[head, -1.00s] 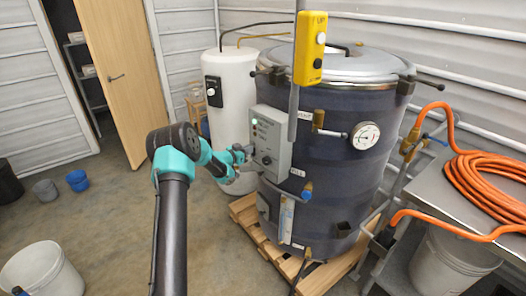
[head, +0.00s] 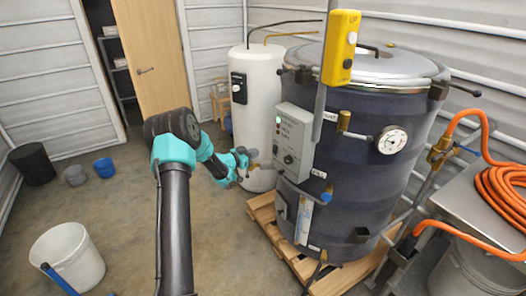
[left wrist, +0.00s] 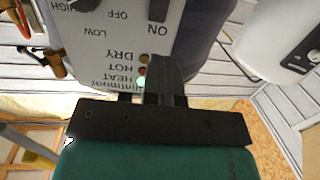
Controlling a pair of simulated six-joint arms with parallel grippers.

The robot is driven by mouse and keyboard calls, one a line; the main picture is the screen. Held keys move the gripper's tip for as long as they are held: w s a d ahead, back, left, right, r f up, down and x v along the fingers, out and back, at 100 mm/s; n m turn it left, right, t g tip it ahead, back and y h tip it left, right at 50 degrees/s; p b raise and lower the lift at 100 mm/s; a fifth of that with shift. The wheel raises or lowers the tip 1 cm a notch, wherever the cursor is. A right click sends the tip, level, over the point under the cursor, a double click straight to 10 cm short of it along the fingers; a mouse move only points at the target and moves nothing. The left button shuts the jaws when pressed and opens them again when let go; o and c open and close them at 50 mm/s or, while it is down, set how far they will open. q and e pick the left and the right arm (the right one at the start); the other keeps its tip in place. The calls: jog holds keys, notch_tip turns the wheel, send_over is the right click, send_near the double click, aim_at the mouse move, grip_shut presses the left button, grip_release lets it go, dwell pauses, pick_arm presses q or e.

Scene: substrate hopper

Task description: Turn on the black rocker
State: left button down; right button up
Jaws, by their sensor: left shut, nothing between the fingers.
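The grey control panel (head: 292,140) is on the front of the dark blue hopper (head: 350,190). It has a lit green lamp (head: 278,120) and a round knob (head: 288,159). In the left wrist view the panel (left wrist: 100,45) appears upside down. My left gripper (head: 248,154) is shut and empty, a little left of the panel in the head view. Its fingers (left wrist: 165,82) overlap the panel's lamps in the wrist view. My right gripper is not in view.
A yellow button box (head: 341,47) on a grey pole stands in front of the hopper. A white tank (head: 258,100) is behind my gripper. The hopper rests on a wooden pallet (head: 268,218). An orange hose (head: 500,190) lies at right. The left floor is mostly open.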

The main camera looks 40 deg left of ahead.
pick_arm(q)
jog(key=shift+v, duration=2.4)
jog(key=s+d+f+n+g, duration=0.2)
jog(key=d+f+g, duration=0.1)
jog(key=d+f, duration=0.6)
jog(key=s+d+f+n+g, duration=0.25)
jog(key=d+f, duration=0.55)
jog(key=d, duration=0.4)
jog(key=s+d+f+g, duration=0.3)
jog(key=s+d+g, duration=0.2)
jog(key=s+d, duration=0.4)
jog(key=s+d+f+g, duration=0.3)
jog(key=s+d+g, duration=0.2)
jog(key=s+d, duration=0.4)
jog(key=s, duration=0.4)
jog(key=shift+d+f, duration=0.2)
jog(key=shift+f, duration=0.2)
